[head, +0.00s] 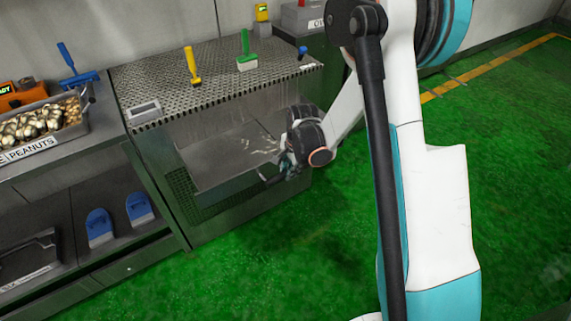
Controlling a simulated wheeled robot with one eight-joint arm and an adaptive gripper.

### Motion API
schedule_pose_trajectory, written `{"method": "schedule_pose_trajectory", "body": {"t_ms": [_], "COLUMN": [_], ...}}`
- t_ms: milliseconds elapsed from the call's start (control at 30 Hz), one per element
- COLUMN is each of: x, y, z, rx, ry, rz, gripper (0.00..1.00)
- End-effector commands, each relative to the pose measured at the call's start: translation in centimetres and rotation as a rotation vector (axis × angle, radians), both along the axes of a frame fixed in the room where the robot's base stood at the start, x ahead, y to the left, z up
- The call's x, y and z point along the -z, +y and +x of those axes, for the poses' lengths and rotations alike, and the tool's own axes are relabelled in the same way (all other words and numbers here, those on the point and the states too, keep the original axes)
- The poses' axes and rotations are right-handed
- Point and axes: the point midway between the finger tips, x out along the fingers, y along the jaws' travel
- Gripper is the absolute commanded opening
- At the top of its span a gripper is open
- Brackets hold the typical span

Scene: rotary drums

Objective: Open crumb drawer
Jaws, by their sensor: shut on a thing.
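The metal cabinet (225,217) has a perforated top. Its crumb drawer (228,188) appears as a shallow metal tray standing out from the cabinet's front. Pale crumbs (262,148) lie on the tray's floor. My gripper (272,178) is at the right end of the drawer's front edge, low beside the cabinet. It is shut on the drawer there. My wrist covers the exact grip and the drawer's right end, and any handle is hidden.
A yellow tool (192,70), a green brush (246,53) and a small display (143,110) sit on the cabinet top. A bench with a peanut tray (43,122) stands at left. The green floor (285,255) in front is clear.

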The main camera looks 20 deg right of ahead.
Motion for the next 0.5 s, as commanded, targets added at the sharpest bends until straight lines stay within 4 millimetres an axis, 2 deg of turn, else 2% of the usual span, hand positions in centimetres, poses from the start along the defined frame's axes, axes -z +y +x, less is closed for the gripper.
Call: {"method": "schedule_pose_trajectory", "body": {"t_ms": [333, 367, 400, 433, 500], "x": [-0.01, -0.01, 0.0, 0.0, 0.0], "y": [-0.08, -0.08, -0.08, -0.07, -0.07], "z": [-0.24, -0.23, -0.23, -0.22, -0.22], "rx": [0.0, 0.0, 0.0, 0.0, 0.0], "ry": [0.0, 0.0, 0.0, 0.0, 0.0], "rz": [0.0, 0.0, 0.0, 0.0, 0.0], "gripper": [0.0, 0.22, 0.31, 0.38, 0.4]}}
